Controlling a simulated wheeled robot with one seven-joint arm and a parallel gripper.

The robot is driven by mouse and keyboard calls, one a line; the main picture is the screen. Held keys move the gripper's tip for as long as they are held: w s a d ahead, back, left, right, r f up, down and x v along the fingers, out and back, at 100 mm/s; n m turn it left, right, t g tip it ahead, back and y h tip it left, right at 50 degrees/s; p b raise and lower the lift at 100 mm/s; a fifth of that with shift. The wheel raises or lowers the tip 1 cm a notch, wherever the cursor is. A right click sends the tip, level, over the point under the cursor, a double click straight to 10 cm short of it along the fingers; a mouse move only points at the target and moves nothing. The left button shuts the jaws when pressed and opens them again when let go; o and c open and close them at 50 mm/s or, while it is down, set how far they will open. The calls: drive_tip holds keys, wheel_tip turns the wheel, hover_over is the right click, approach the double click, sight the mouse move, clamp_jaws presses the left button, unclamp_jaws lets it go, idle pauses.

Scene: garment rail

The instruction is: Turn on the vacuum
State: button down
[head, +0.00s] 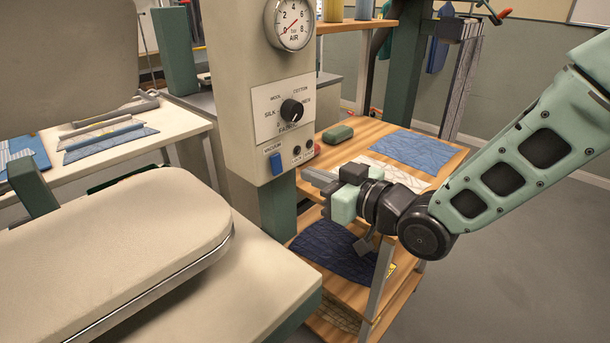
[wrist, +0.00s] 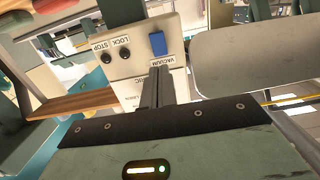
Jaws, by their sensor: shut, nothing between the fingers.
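The vacuum switch is a blue rocker (head: 276,164) low on the front of the beige control panel (head: 246,120), under a VACUUM label. It also shows in the wrist view as a blue rocker (wrist: 158,43), upside down, just beyond my fingertips. My gripper (head: 312,181) is shut and empty, to the right of the switch in the head view, its fingers pointing left toward the panel. In the wrist view the closed fingers (wrist: 156,80) overlap the panel below the blue switch. I cannot tell whether the fingertips touch the panel.
A dark selector knob (head: 291,110) and an air gauge (head: 290,22) sit above the switch. Two small dark buttons (head: 302,155) are beside it. A padded pressing board (head: 110,250) fills the left. A wooden shelf (head: 345,150) with folded cloth stands behind my gripper.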

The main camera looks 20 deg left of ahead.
drive_tip(key=b+v, duration=0.1)
drive_tip(key=v, duration=0.5)
drive_tip(key=shift+s+d, duration=0.2)
drive_tip(key=shift+d, duration=0.15)
drive_tip(key=s+d+f+m+g+h, duration=0.1)
drive_tip(key=s+d+f+m+h, duration=0.25)
drive_tip(key=d+h, duration=0.6)
drive_tip(key=s+d+m+g+h+p, duration=0.1)
drive_tip(key=s+d+g+h, duration=0.4)
drive_tip(key=s+d, duration=0.9)
drive_tip(key=shift+s+m+h, duration=0.35)
drive_tip(key=shift+s+m, duration=0.4)
drive_tip(key=shift+s, duration=0.5)
drive_tip(key=shift+a, duration=0.1)
